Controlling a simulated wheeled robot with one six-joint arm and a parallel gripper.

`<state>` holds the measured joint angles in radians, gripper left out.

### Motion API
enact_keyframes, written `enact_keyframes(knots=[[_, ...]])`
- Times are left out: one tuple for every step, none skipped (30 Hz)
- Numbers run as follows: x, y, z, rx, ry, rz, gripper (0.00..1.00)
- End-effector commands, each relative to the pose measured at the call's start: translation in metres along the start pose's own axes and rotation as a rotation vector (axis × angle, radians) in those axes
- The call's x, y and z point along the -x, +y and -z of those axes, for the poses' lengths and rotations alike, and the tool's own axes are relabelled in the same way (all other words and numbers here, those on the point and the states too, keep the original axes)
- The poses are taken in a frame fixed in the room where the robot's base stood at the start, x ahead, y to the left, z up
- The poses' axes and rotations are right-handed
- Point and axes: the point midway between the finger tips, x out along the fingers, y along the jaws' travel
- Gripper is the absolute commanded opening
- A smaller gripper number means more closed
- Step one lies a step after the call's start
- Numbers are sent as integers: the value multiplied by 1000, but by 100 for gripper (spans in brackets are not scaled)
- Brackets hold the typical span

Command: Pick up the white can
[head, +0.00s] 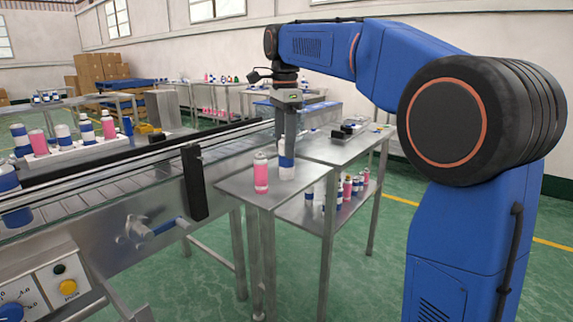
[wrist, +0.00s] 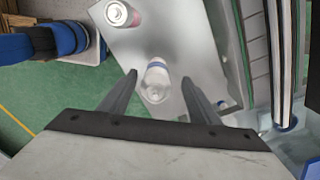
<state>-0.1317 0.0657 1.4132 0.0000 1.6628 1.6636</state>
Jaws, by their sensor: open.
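The white can (head: 287,168) stands upright on a small steel table, with a blue band around it. In the wrist view the white can (wrist: 156,86) shows between the two fingertips. My gripper (head: 289,150) points down directly over this can, and its finger covers the can's upper part in the head view. In the wrist view my gripper (wrist: 159,76) is open, with gaps between the fingers and the can. I cannot tell how far the fingertips reach down beside it.
A pink can (head: 261,173) stands close to the left of the white can; it also shows in the wrist view (wrist: 118,13). A conveyor (head: 100,190) runs along the left. Several cans sit on the lower shelf (head: 318,222). Green floor is free on the right.

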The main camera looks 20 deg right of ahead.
Motion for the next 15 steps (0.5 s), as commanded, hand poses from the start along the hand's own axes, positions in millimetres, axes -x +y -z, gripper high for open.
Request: enact_keyframes(knots=[[-2,0,0,0,0,0,56],[-3,0,0,0,0,0,56],[-6,1,0,0,0,-1,56],[-8,2,0,0,0,-2,56],[-12,2,0,0,0,-2,56],[-17,3,0,0,0,-1,56],[-21,4,0,0,0,-2,56],[-25,5,0,0,0,-2,56],[-31,6,0,0,0,-1,56],[-35,6,0,0,0,-1,56],[-39,6,0,0,0,-2,56],[-43,6,0,0,0,-1,56],[-46,6,0,0,0,-1,56],[-49,6,0,0,0,-1,56],[-51,6,0,0,0,0,56]])
